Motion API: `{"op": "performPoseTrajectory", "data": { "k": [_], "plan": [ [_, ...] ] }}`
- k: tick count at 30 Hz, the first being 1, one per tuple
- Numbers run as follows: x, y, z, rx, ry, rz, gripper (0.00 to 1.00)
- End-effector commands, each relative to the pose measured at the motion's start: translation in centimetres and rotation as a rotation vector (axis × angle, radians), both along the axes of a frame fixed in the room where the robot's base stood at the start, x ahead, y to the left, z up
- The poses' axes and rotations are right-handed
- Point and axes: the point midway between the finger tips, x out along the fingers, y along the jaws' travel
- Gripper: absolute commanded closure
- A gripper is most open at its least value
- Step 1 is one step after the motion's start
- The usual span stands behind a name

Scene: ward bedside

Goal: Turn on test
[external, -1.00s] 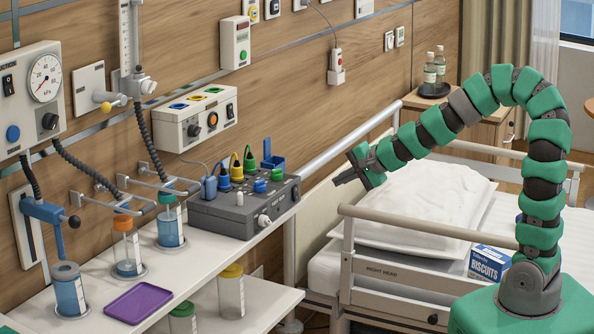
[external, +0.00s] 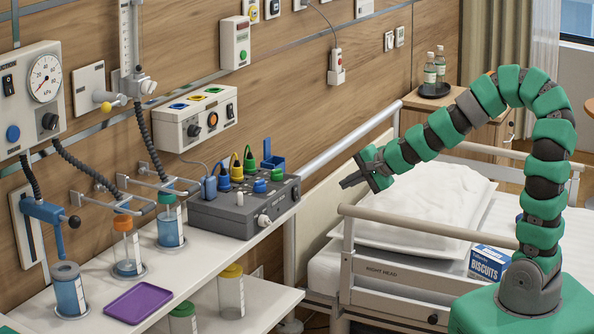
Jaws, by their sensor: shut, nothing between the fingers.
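My gripper (external: 350,182) is shut and empty. It is held in the air over the head end of the bed, to the right of the grey control box and apart from it. The grey control box (external: 228,217) stands on the white shelf, with coloured plugs, a white toggle, a blue button (external: 259,187) and a pale front knob (external: 264,220). I cannot read a "test" label on any control.
Jars (external: 170,226) and a purple tray (external: 138,302) are on the shelf. The bed's side rail (external: 430,226) and head rail (external: 348,140) are near my arm.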

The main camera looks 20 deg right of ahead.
Motion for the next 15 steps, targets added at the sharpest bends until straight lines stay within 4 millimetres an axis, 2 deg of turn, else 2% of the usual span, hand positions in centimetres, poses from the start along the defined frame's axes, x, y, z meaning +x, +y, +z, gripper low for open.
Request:
{"op": "performPoseTrajectory", "data": {
  "k": [8, 15],
  "plan": [
    [0.3, 0.3, -0.3, 0.000, -0.001, -0.001, 1.00],
    [1.9, 1.9, -2.0, -0.002, -0.002, 0.000, 1.00]
  ]
}}
